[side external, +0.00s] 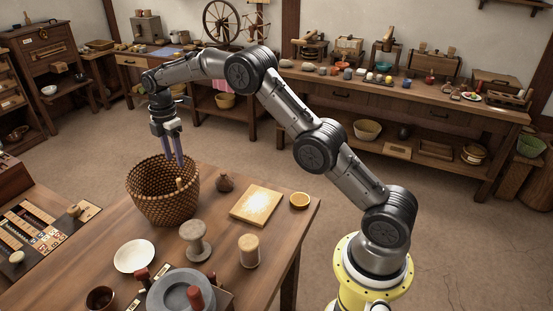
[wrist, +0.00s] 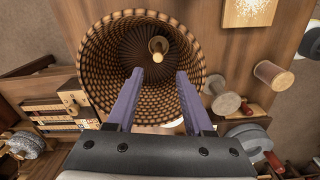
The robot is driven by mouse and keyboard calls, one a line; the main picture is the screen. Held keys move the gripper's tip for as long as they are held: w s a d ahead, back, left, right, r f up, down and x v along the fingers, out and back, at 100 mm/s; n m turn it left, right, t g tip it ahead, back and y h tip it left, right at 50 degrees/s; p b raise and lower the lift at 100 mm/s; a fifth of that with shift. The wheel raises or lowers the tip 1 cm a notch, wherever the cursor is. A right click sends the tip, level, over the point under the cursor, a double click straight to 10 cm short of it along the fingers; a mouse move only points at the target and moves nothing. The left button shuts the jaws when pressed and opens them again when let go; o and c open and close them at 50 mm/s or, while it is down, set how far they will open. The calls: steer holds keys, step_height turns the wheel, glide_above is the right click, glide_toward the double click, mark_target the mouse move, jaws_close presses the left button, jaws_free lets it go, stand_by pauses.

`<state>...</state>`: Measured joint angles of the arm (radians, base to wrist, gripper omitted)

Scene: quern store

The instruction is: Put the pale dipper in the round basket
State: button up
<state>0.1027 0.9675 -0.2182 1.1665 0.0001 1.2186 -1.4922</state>
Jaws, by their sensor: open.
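The round basket (side external: 160,204) is a brown woven basket standing on the wooden table; it also shows in the wrist view (wrist: 95,62). A pale dipper (wrist: 158,46) is inside the basket, near its far wall in the wrist view. In the side view, its pale end (side external: 180,183) shows inside the rim. My gripper (side external: 175,161) points down over the basket. In the wrist view, its two purple fingers (wrist: 160,72) are apart, with nothing held between them. The dipper lies beyond the fingertips, apart from them.
A small orange bowl (side external: 299,200) sits near the right edge.

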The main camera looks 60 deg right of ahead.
steer(key=s+a+r+m+t, duration=0.35)
steer(key=s+r+m, duration=0.45)
steer(key=s+r, duration=1.1)
steer(key=s+a+f+m+t, duration=0.1)
steer(key=s+m, duration=0.3)
steer(key=s, duration=0.7)
steer(key=s+a+f+m+t, duration=0.1)
steer(key=s+f+m, duration=0.2)
steer(key=s, duration=0.8)
steer(key=shift+s+a+f+m, duration=0.25)
steer(key=shift+s+f+m, duration=0.1)
steer(key=shift+m, duration=0.15)
